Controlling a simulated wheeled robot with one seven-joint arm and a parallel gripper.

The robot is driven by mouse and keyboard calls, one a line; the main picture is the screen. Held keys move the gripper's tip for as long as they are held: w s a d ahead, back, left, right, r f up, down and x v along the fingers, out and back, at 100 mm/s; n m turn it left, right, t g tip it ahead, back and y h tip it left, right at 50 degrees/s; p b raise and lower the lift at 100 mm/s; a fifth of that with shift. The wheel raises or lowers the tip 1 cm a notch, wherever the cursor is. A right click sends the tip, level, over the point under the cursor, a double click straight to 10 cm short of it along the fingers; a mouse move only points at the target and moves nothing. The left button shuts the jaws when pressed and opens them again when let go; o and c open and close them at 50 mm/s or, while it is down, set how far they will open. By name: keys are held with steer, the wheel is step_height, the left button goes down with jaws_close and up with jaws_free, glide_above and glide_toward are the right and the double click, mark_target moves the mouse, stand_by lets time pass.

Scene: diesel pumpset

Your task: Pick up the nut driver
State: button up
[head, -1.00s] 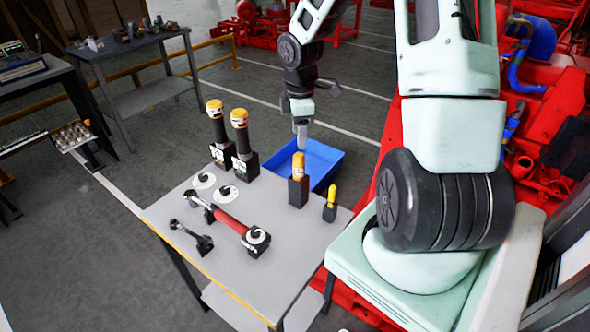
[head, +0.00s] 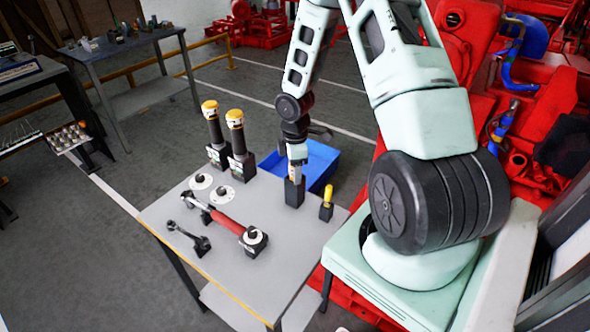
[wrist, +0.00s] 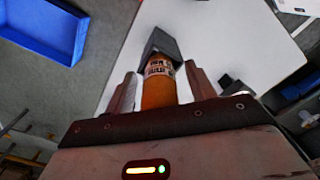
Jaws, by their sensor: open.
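The nut driver, with an orange handle bearing a printed label, shows in the wrist view (wrist: 158,92). It stands upright in a black block holder (head: 294,192) near the table's back right edge. Its lower end is hidden in the holder. My gripper (head: 297,166) is right above this holder in the head view. In the wrist view my gripper (wrist: 160,84) is open, with one finger on each side of the orange handle. Small gaps show between fingers and handle. In the head view the gripper hides most of the handle.
A smaller yellow-handled tool (head: 328,193) stands in its own holder close by on the right. Two tall black tools with yellow tops (head: 211,125) stand at the back left. A red-handled wrench (head: 226,221) lies on the grey table (head: 262,280). A blue bin (head: 322,160) is behind.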

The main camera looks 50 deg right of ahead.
jaws_close()
step_height(320, 180, up, 18)
steer(key=shift+p, duration=0.35)
stand_by(0.6)
